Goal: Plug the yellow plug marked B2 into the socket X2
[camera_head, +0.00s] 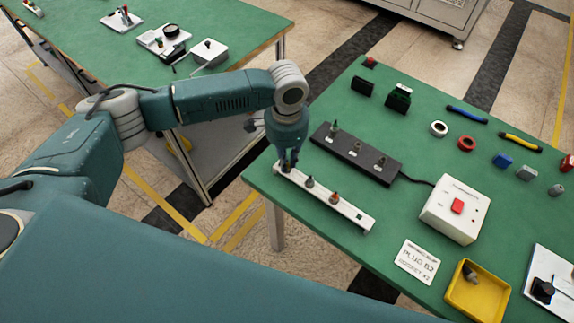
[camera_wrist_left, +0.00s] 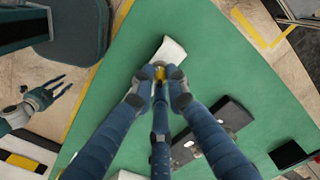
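My left gripper (camera_head: 288,165) points down at the left end of the white rail (camera_head: 352,215). In the left wrist view, its fingers (camera_wrist_left: 160,76) converge on the yellow plug (camera_wrist_left: 160,72) and appear closed on it. Whether the plug is still seated in the rail is hidden. A grey plug (camera_head: 309,182) and an orange plug (camera_head: 333,197) stand upright along the rail. My right gripper (camera_wrist_left: 42,96) shows only in the left wrist view, fingers spread and empty.
A white box (camera_head: 452,212) with a red switch stands right of the strip, joined by a black cable. A card (camera_head: 417,261) and a yellow tray (camera_head: 476,294) lie nearer. Tape rolls, tools and small blocks occupy the back right. Green table (camera_head: 300,240) edge lies close to the rail.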

